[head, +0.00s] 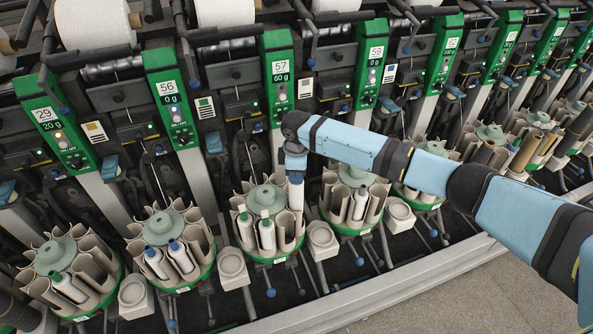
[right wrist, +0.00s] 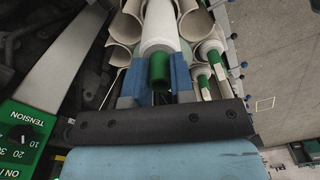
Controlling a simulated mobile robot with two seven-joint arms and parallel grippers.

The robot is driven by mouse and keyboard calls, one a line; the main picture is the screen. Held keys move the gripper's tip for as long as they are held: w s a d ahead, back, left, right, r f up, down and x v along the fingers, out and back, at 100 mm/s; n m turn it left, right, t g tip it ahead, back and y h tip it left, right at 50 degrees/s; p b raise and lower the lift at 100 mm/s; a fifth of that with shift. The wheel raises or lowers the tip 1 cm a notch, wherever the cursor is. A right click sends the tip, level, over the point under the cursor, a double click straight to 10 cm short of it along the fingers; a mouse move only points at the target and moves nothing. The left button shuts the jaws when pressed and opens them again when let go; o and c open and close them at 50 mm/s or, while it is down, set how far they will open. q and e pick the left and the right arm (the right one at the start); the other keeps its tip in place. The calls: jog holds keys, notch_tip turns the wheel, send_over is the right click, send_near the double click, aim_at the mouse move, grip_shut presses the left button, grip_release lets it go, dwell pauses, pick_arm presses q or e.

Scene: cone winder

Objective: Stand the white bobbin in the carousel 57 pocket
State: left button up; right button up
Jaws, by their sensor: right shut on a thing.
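My right gripper (head: 296,177) is shut on a white bobbin (head: 296,196) with a green end, pointing downward at the right side of carousel 57 (head: 247,240). In the right wrist view the gripper's blue fingers (right wrist: 157,82) clasp the white bobbin (right wrist: 160,24) at its green end. The bobbin's lower part is among the beige pockets (right wrist: 193,22); how deep it sits I cannot tell. Two other white bobbins with green tops (head: 266,235) stand in the carousel's front pockets. My left gripper is not in view.
Neighbouring carousels stand left (head: 188,283) and right (head: 350,229), holding bobbins. Small beige cups (head: 321,238) sit between them. The green 57 panel (head: 279,80) rises behind. A metal rail (head: 400,295) runs along the front, with clear floor (head: 470,300) beyond.

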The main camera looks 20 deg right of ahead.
aim_at(296, 195)
jog(key=shift+f+b, duration=0.35)
jog(key=shift+f, duration=1.05)
jog(key=shift+f+b, duration=0.85)
jog(key=shift+f, duration=1.4)
jog(key=shift+f+b, duration=0.4)
jog(key=shift+f, duration=0.65)
jog(key=o, duration=0.9)
notch_tip(296, 195, up, 14)
jog(key=shift+f+b, duration=0.1)
jog(key=shift+b, duration=0.45)
